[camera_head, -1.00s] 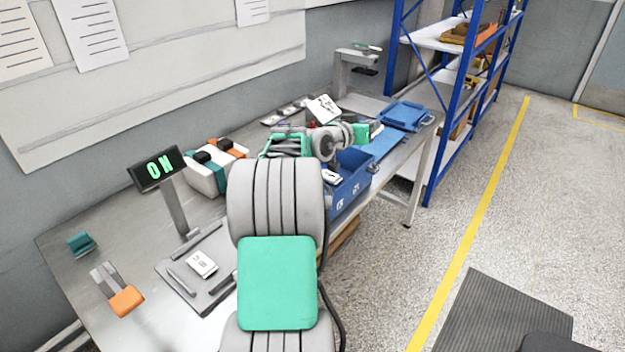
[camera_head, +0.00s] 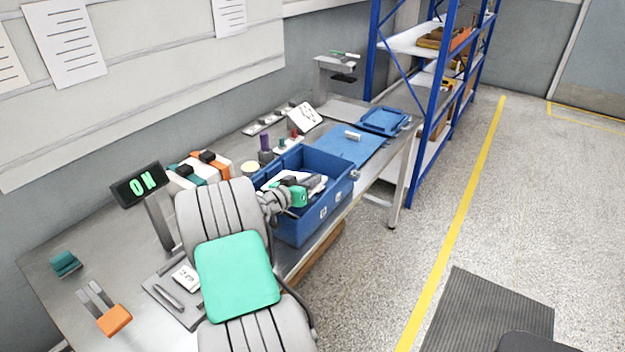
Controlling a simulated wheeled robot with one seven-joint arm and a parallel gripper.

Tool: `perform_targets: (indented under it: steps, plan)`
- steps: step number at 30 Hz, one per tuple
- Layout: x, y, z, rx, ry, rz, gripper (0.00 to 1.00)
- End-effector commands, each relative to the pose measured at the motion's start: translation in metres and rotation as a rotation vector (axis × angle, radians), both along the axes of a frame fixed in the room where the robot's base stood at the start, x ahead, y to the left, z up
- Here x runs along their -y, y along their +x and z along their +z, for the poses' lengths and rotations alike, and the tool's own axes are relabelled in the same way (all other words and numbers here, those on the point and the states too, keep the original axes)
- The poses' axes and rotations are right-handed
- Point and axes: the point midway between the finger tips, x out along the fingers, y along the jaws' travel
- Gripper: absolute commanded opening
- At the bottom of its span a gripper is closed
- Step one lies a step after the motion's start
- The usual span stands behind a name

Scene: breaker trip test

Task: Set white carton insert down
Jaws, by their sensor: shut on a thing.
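My gripper (camera_head: 306,188), with green and dark parts, is at the end of my arm and reaches over the blue bin (camera_head: 318,222) on the bench. It is shut on the white carton insert (camera_head: 290,176), which shows as white edges around the gripper, within the bin's outline. The gripper hides much of the insert, and I cannot tell whether the insert touches the bin floor.
A blue mat (camera_head: 345,148) with a small white block (camera_head: 353,135) lies beyond the bin, with a blue tray (camera_head: 384,121) behind it. A purple-topped cylinder (camera_head: 265,148) stands left of the bin. An ON display (camera_head: 140,185) stands at the left.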

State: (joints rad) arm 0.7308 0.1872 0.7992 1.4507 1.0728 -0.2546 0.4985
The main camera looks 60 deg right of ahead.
Motion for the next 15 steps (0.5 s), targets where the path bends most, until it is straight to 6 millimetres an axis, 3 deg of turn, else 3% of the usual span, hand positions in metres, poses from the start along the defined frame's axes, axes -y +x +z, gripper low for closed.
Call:
perform_targets:
  steps: [15]
  plan:
    - [0.0, 0.0, -0.012, 0.0, 0.001, 0.0, 0.0]
